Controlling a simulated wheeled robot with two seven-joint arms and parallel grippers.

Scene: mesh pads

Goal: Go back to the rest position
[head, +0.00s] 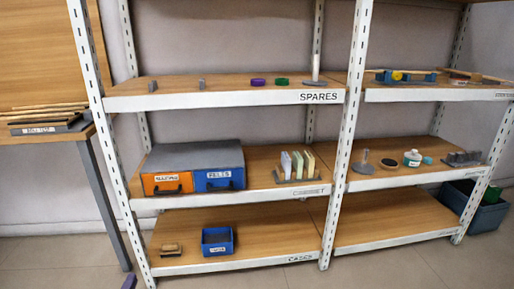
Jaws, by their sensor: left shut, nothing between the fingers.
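Only a small purple tip of my left gripper (128,283) shows, at the bottom edge of the head view, left of the middle. It is low, in front of the floor by the shelf's left post, apart from the shelves. It is shut and holds nothing. The rest of that arm is out of the frame. My right gripper is not in view.
A white metal shelf unit (225,99) with wooden boards fills the view. An orange drawer (167,184), a blue drawer (219,179) and a blue bin (217,241) stand on it. A wooden table (50,136) is at left, a dark crate (476,211) at right.

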